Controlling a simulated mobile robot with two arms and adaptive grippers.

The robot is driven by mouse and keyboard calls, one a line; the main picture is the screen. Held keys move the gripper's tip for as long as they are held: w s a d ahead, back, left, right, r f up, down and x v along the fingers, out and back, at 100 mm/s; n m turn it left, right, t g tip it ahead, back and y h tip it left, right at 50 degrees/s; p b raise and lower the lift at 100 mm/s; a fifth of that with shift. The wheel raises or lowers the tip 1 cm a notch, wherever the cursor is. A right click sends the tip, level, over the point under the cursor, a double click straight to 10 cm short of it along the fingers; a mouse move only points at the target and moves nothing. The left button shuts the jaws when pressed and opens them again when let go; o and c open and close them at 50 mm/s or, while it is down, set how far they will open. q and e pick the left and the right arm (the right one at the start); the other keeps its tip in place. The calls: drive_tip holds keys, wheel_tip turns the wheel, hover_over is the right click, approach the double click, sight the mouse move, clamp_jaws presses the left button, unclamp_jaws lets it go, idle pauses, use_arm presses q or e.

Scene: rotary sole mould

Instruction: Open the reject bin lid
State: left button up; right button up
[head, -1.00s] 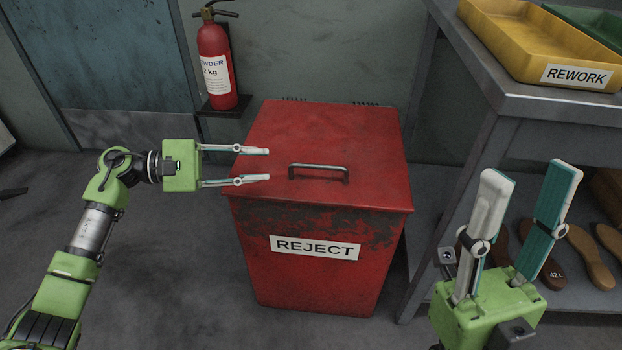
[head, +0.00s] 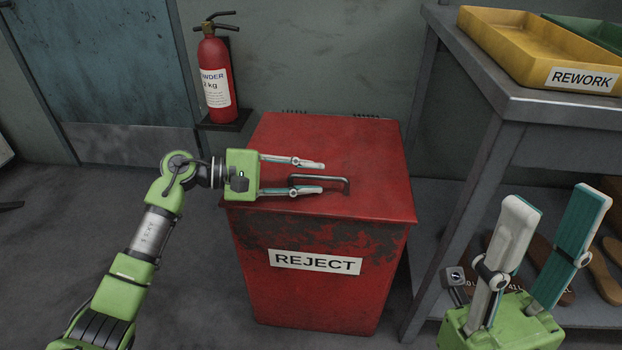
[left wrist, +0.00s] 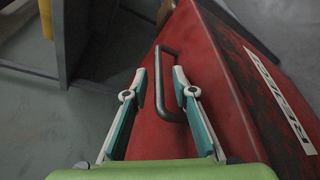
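The red reject bin (head: 310,285) stands on the floor with its lid (head: 330,135) down. A metal bar handle (head: 335,180) is on the lid. My right gripper (head: 555,218) is open and empty at the lower right, in front of the bench.
A grey bench (head: 530,107) stands right of the bin, bearing a yellow REWORK tray (head: 520,50) and a green tray (head: 590,25). Shoe soles (head: 600,275) lie on its lower shelf. A fire extinguisher (head: 214,75) hangs behind the bin at left.

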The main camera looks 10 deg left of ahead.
use_arm(q)
drive_tip(key=shift+w+d, duration=0.1)
drive_tip(key=shift+d, duration=0.2)
clamp_jaws()
